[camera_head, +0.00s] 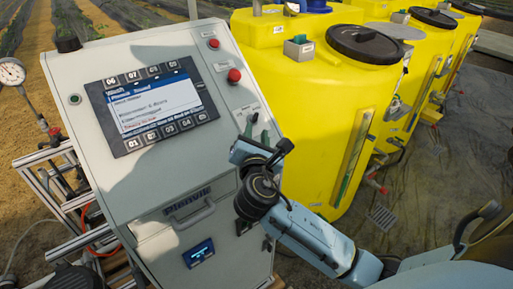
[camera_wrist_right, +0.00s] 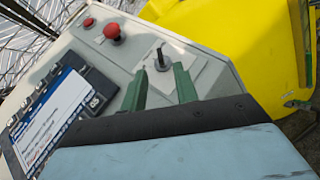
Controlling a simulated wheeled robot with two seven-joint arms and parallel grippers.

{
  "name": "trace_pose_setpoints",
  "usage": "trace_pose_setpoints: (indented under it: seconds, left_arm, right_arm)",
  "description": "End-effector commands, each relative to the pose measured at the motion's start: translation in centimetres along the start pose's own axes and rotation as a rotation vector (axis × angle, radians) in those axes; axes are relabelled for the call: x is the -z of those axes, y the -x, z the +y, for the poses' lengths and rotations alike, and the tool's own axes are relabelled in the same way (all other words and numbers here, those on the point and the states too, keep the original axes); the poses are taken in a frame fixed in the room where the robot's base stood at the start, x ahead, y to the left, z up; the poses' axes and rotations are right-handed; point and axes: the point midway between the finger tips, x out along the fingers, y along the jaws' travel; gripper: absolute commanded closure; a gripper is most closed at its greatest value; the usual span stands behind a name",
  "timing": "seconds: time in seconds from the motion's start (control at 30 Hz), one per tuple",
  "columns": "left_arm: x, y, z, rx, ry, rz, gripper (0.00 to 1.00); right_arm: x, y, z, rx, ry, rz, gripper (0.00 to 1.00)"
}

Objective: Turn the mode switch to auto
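The mode switch (camera_wrist_right: 160,60) is a small dark knob with an upright grey lever on the sloped grey panel of the control cabinet, in the right wrist view. In the head view its plate lies at the panel's right edge, partly hidden by my gripper. My right gripper (camera_head: 258,132) is at that edge. In the wrist view its two green fingers (camera_wrist_right: 159,73) are apart, one on each side of the line to the switch, with nothing held. Whether they touch the switch I cannot tell. My left gripper is not in view.
The cabinet has a display (camera_head: 150,105) with buttons. A red mushroom button (camera_head: 234,75) and a smaller red button (camera_head: 213,43) sit above the switch. Yellow tanks (camera_head: 305,110) stand close on the right. A pressure gauge (camera_head: 12,72) is at the far left.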

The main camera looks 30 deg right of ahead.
Motion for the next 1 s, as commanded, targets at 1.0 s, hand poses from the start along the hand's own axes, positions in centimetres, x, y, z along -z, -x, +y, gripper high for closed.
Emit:
trace_pose_setpoints:
  seconds: [1.0]
  left_arm:
    - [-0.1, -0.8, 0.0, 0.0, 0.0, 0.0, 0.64]
  right_arm:
    - [0.8, 5.0, -0.9, 0.029, -0.069, 0.041, 0.7]
